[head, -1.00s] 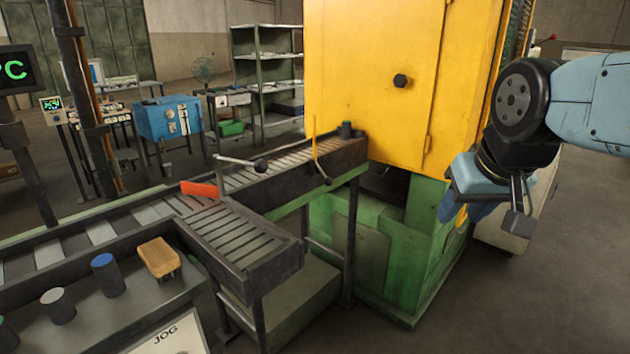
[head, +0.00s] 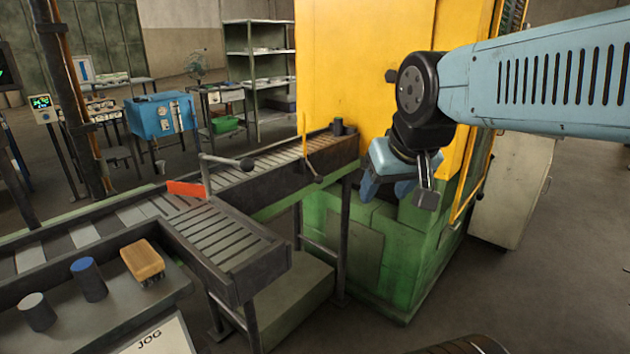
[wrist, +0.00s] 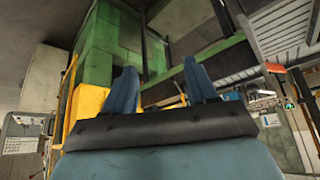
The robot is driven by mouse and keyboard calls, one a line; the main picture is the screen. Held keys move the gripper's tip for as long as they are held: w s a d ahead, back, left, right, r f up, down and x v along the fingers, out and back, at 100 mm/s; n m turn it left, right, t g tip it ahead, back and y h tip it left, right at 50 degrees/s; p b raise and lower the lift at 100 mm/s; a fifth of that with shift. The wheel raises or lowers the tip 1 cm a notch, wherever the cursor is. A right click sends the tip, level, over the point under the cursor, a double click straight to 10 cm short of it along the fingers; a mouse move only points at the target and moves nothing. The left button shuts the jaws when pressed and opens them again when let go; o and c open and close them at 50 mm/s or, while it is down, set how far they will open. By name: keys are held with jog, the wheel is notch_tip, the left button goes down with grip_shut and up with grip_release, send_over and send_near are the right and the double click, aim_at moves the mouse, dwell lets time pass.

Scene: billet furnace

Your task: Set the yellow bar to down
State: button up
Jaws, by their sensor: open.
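The thin yellow bar (head: 306,142) stands roughly upright at the near side of the roller conveyor, in front of the yellow cabinet. A dark rounded knob sits near its foot. My gripper (head: 387,190) is to the right of the bar, in front of the machine, pointing downward with nothing in it. In the wrist view my gripper (wrist: 161,84) shows two blue fingers spread apart. I cannot make out the bar in the wrist view.
The conveyor (head: 275,165) runs to the yellow cabinet (head: 350,70) on its green base (head: 385,250). A grey lever (head: 228,160) with a dark knob and a red flap (head: 185,188) are left of the bar. A brush (head: 143,260) lies on the front bench.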

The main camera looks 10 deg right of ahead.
jog(key=w+f+t, duration=0.3)
jog(key=w+f, duration=0.1)
jog(key=w, duration=1)
jog(key=t, duration=0.5)
send_near(320, 183)
jog(key=s+r, duration=0.4)
jog(key=s, duration=0.1)
notch_tip(320, 183, down, 7)
jog(key=w+m+t, duration=0.1)
jog(key=w+t, duration=0.1)
jog(key=t, duration=0.2)
jog(key=shift+y, duration=0.3)
jog(key=w, duration=1.4)
jog(key=shift+w+f, duration=0.1)
grip_shut()
